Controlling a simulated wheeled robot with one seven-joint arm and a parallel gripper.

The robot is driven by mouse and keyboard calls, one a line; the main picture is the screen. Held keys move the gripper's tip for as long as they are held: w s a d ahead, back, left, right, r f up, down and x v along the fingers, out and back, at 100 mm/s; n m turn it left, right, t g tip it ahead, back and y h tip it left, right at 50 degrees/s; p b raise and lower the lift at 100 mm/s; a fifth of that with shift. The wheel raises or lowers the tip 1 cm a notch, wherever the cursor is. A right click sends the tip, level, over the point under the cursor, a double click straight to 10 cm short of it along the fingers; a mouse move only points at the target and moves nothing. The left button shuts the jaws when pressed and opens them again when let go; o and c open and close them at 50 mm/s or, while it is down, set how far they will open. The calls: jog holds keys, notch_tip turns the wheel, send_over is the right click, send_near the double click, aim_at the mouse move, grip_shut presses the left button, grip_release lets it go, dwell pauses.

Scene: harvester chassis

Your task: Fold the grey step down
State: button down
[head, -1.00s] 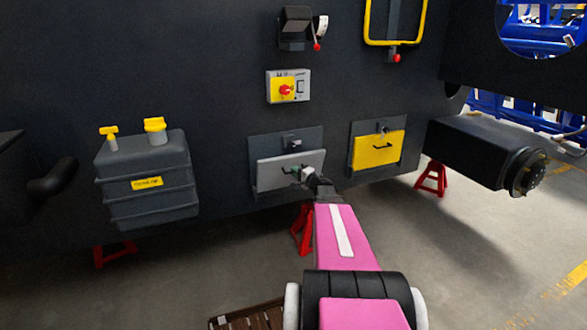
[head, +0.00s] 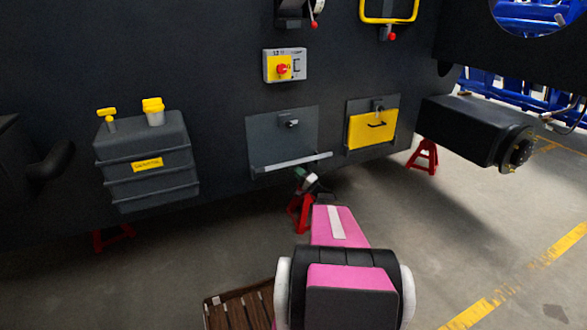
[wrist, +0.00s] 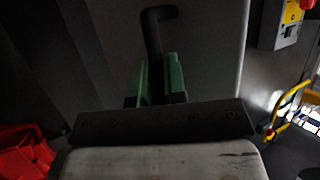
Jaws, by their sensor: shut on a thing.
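The grey step (head: 290,163) shows nearly edge-on in the head view, about level, swung out from the bottom of its dark backing plate (head: 290,140). A small latch (head: 291,123) sits on that plate. My gripper (head: 304,176) is just below the step's edge. In the wrist view its green fingertips (wrist: 157,80) are closed around the dark bent handle (wrist: 156,32), with the step's grey face (wrist: 210,55) behind. The handle is hidden in the head view.
A yellow step (head: 372,130) is folded up on the right. A red stand (head: 300,213) is close to my gripper. A grey tank (head: 147,160) is on the left. A slatted wooden pallet (head: 235,310) lies on the floor. Open floor lies to the right.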

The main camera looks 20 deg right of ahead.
notch_tip(320, 180, down, 8)
jog(key=n+y, duration=0.1)
jog(key=shift+w+f+t, duration=0.2)
jog(key=shift+w+t, duration=0.1)
jog(key=shift+t, duration=0.1)
jog(key=shift+f, duration=0.1)
dwell(0.4)
jog(key=c, duration=1.2)
grip_release()
jog(key=v, duration=1)
jog(key=shift+s+d+f, duration=0.15)
jog(key=shift+s+f, duration=0.1)
